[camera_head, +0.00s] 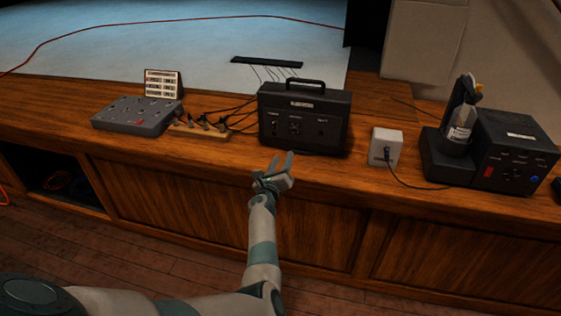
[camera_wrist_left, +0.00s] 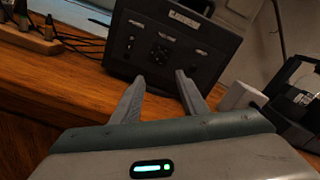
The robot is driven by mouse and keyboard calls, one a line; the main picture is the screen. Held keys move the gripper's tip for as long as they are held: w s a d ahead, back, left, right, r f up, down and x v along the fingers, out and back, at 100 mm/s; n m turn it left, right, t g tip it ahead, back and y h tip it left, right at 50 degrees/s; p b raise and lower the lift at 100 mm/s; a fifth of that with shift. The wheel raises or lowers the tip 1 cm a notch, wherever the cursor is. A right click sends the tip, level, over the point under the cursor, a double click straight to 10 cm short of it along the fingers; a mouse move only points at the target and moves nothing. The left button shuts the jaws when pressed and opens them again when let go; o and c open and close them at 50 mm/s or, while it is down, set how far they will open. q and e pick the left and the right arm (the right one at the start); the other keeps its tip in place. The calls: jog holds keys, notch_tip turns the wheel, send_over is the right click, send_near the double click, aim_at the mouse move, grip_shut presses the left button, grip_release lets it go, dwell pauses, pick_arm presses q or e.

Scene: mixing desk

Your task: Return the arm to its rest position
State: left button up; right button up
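My left arm reaches up from the bottom of the head view. My right gripper is not in either view.
On the wooden desk (camera_head: 225,160) stand a grey mixer (camera_head: 137,115), a plug strip with cables (camera_head: 200,130), a small white box (camera_head: 385,147) and a black machine holding a bottle (camera_head: 512,152). A label card (camera_head: 163,84) stands behind the mixer. Floor in front is clear.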

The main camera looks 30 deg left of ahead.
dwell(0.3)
